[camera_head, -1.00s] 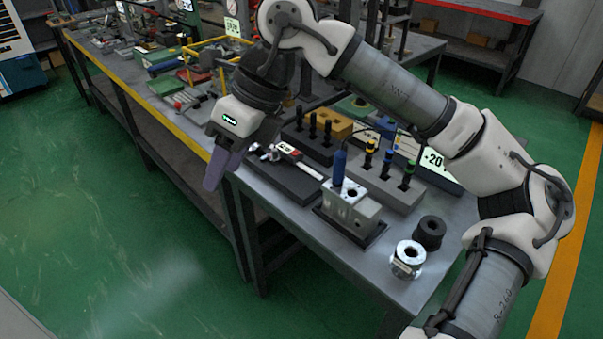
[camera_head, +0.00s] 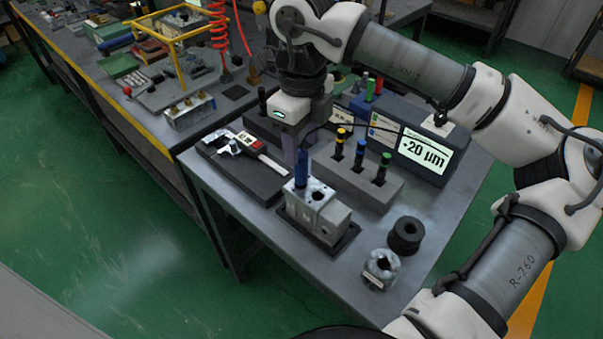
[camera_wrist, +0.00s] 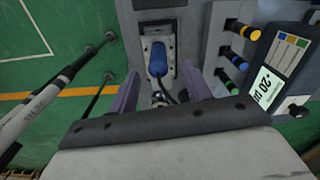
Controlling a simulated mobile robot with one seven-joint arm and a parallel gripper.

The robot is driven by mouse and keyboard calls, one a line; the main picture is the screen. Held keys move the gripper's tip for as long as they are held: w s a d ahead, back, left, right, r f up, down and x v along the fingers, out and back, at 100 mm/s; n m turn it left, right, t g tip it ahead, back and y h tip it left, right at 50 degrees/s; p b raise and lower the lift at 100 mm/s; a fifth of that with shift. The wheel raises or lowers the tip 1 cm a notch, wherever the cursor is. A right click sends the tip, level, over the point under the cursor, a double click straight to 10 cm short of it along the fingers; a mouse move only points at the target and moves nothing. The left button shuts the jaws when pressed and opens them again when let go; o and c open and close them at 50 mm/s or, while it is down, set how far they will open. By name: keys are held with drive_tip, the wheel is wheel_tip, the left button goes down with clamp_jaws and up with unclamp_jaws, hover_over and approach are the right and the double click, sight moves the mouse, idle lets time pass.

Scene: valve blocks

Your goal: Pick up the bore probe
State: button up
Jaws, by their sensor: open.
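The bore probe (camera_head: 302,170), with a blue handle, stands upright in a bore of the grey metal valve block (camera_head: 322,212). It also shows in the wrist view (camera_wrist: 157,60), with a dark cable running back between the fingers. My gripper (camera_head: 291,150) hangs just behind and above the probe in the head view, partly hidden by it. In the wrist view the two purple fingers of my gripper (camera_wrist: 161,82) are spread apart, one on either side of the probe's line, and nothing is held between them.
A gauge display (camera_head: 423,152) reading 20 µm stands at the right. A grey holder (camera_head: 357,182) with yellow, blue and green-topped plugs is beside the block. A caliper (camera_head: 250,146) lies on a dark pad at left. Two rings (camera_head: 405,236) sit near the front table edge.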

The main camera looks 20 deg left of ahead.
sight(301, 165)
drive_tip(key=shift+s+a+f+p, duration=0.1)
drive_tip(key=shift+f+p, duration=0.75)
drive_tip(key=shift+f, duration=2.3)
drive_tip(key=shift+c, duration=0.3)
clamp_jaws()
drive_tip(key=shift+r, duration=0.1)
